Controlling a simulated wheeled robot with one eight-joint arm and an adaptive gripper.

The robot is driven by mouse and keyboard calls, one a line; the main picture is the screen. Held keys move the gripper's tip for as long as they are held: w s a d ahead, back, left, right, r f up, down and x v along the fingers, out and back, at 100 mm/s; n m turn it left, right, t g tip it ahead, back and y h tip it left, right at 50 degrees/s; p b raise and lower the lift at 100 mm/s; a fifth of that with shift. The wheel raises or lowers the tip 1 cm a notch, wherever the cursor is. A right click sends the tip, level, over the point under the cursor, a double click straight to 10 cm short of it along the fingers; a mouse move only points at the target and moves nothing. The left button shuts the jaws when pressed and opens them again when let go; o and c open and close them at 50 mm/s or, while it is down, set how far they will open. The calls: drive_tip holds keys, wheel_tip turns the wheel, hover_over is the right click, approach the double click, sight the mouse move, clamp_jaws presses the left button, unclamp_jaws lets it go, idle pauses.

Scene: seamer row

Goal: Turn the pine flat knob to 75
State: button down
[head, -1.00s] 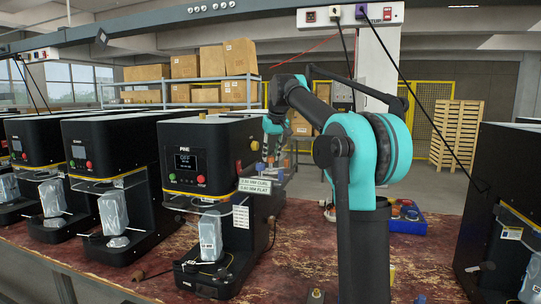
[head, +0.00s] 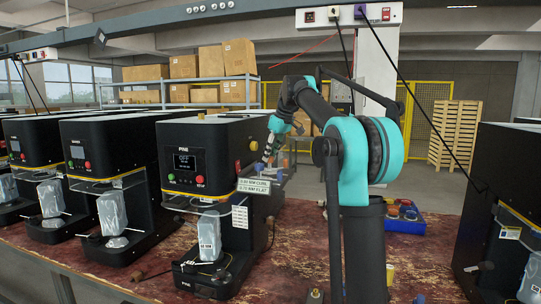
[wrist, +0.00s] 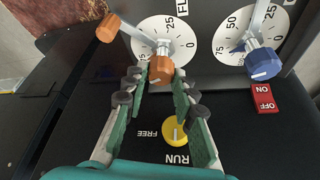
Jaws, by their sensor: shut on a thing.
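The pine machine (head: 205,150) is the nearest black one at centre left in the head view. My gripper (wrist: 160,82) is shut on this orange knob, one finger on each side.
A blue knob (wrist: 262,62) on a second dial is close on the right. A red switch (wrist: 264,98) and a yellow knob (wrist: 175,130) marked RUN and FREE are nearby. Another orange grip (wrist: 108,27) is at upper left. A blue tray (head: 404,225) stands on the worn bench.

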idle(0.3)
drive_tip(key=c, duration=1.5)
unclamp_jaws()
drive_tip(key=shift+r, duration=0.1)
drive_tip(key=v, duration=1.2)
